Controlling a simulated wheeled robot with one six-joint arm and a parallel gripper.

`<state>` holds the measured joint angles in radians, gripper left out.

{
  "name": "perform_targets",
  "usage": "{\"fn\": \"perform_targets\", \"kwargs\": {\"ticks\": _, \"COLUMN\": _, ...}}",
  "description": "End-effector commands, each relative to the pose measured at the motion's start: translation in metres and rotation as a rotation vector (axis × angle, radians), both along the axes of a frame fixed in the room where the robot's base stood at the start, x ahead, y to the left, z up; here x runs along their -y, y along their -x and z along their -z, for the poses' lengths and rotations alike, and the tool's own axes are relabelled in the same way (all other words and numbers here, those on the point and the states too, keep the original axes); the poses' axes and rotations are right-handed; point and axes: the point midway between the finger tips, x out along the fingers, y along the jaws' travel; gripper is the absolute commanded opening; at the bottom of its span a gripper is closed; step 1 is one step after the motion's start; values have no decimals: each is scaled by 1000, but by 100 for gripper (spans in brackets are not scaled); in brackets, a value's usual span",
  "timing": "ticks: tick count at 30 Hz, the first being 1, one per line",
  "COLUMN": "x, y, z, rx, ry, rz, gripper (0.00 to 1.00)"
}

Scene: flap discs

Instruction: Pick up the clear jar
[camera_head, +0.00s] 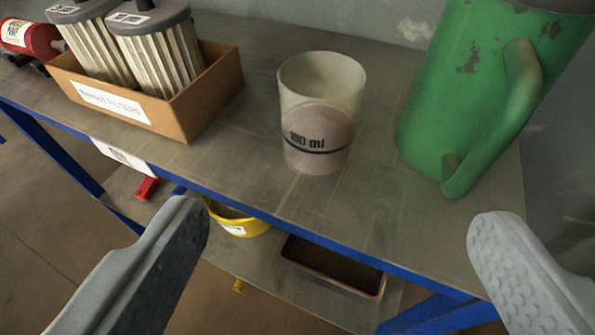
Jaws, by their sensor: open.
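The clear jar (322,110) stands upright on the shelf's top board (235,165), near the middle of the view. It is a translucent, open-topped cup with a dark "100 ml" mark and a line on its front. My gripper (336,232) is open and empty, with one grey finger at the lower left and one at the lower right. The jar is ahead of the fingers, between their lines, and neither finger appears to touch it.
A cardboard box (205,98) of pleated filters (160,60) stands left of the jar. A green jug (455,90) with a handle stands close on the right. A wall is behind. Below are a yellow container (240,222) and a dark tray (330,270) on a lower shelf.

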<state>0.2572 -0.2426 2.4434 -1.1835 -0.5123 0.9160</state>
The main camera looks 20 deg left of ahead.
Motion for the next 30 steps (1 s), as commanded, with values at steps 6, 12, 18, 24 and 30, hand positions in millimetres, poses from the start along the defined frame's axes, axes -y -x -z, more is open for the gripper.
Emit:
{"fn": "perform_targets", "kwargs": {"ticks": 6, "x": -1, "y": -6, "z": 14, "rx": -26, "ry": -11, "rz": -19, "gripper": 83}}
{"fn": "perform_targets", "kwargs": {"ticks": 12, "x": -8, "y": -27, "z": 23, "rx": -26, "ry": -11, "rz": -20, "gripper": 83}}
{"fn": "perform_targets", "kwargs": {"ticks": 18, "x": -15, "y": -51, "z": 33, "rx": -26, "ry": -11, "rz": -20, "gripper": 83}}
{"fn": "perform_targets", "kwargs": {"ticks": 24, "x": -21, "y": -74, "z": 44, "rx": -26, "ry": -11, "rz": -19, "gripper": 83}}
{"fn": "perform_targets", "kwargs": {"ticks": 30, "x": -27, "y": -97, "z": 53, "rx": -26, "ry": -11, "rz": -18, "gripper": 83}}
